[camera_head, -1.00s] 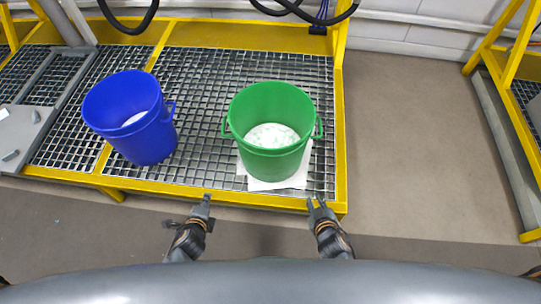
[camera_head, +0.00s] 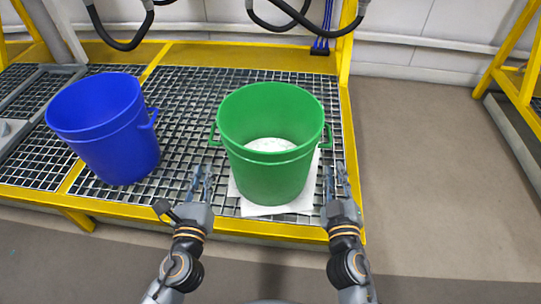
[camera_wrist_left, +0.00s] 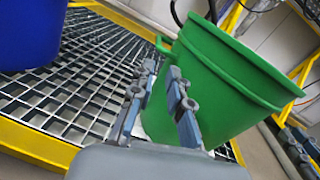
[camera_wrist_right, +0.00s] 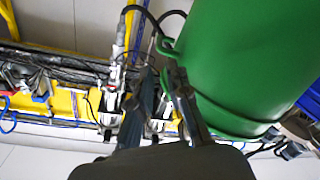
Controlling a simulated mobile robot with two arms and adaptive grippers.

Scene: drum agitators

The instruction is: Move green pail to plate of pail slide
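The green pail (camera_head: 268,165) stands upright on a white plate (camera_head: 248,208) on the metal grating, with pale stuff inside. A green handle sticks out on each side. My left gripper (camera_head: 201,182) is open and empty, just left of the pail and below its left handle. My right gripper (camera_head: 337,182) is open and empty, just right of the pail below its right handle. The left wrist view shows the pail (camera_wrist_left: 225,85) close beyond the open fingers (camera_wrist_left: 160,105). The right wrist view shows the pail (camera_wrist_right: 245,70) beside the right fingers (camera_wrist_right: 165,105).
A blue pail (camera_head: 105,130) stands on the grating to the left, near my left gripper. A yellow frame (camera_head: 352,170) edges the grating. Black hoses (camera_head: 295,18) hang at the back. The floor (camera_head: 430,160) to the right is clear.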

